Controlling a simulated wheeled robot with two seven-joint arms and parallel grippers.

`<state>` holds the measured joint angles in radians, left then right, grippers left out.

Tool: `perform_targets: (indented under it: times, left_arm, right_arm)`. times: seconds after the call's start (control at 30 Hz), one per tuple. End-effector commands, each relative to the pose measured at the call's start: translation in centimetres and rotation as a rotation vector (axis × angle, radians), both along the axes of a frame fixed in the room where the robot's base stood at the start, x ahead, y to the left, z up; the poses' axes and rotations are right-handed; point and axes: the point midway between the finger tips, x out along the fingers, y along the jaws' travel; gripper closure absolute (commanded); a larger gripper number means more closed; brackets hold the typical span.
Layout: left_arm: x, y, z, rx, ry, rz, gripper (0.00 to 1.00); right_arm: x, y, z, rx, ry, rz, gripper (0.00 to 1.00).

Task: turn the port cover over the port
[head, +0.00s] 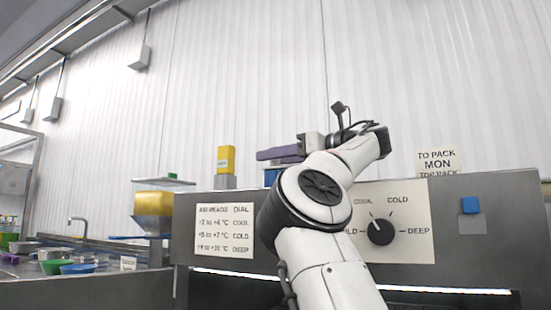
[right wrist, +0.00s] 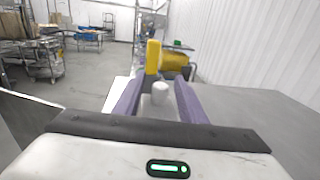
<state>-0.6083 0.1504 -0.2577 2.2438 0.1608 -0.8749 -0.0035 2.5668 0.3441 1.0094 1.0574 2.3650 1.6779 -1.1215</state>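A yellow upright piece (head: 226,158) with a small label stands on a grey block on top of the grey cabinet; I take it to be the port cover, but cannot be sure. It also shows beyond my fingertips in the right wrist view (right wrist: 153,57). My right gripper (head: 272,154) has purple fingers pointing left toward it, apart from it in the head view. In the right wrist view the fingers are spread, with a short white peg (right wrist: 160,92) showing in the gap. I cannot tell whether they touch the peg. No port opening is clearly visible. My left gripper is out of view.
A yellow-filled hopper (head: 153,203) stands to the left. Bowls (head: 79,268) sit on the left counter. My right arm hides part of the cabinet.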

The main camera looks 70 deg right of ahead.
Motion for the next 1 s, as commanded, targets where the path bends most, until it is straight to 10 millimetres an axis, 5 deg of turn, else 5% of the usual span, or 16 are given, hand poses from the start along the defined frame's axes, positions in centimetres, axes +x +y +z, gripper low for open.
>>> perform_targets:
  times: [0.6,1.0]
  left_arm:
    - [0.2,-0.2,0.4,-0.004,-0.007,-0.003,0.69]
    - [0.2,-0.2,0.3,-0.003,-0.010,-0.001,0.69]
  right_arm:
    - [-9.3,1.7,0.1,0.000,-0.003,-0.001,0.63]
    - [-10.1,1.9,0.0,0.000,0.000,0.000,0.63]
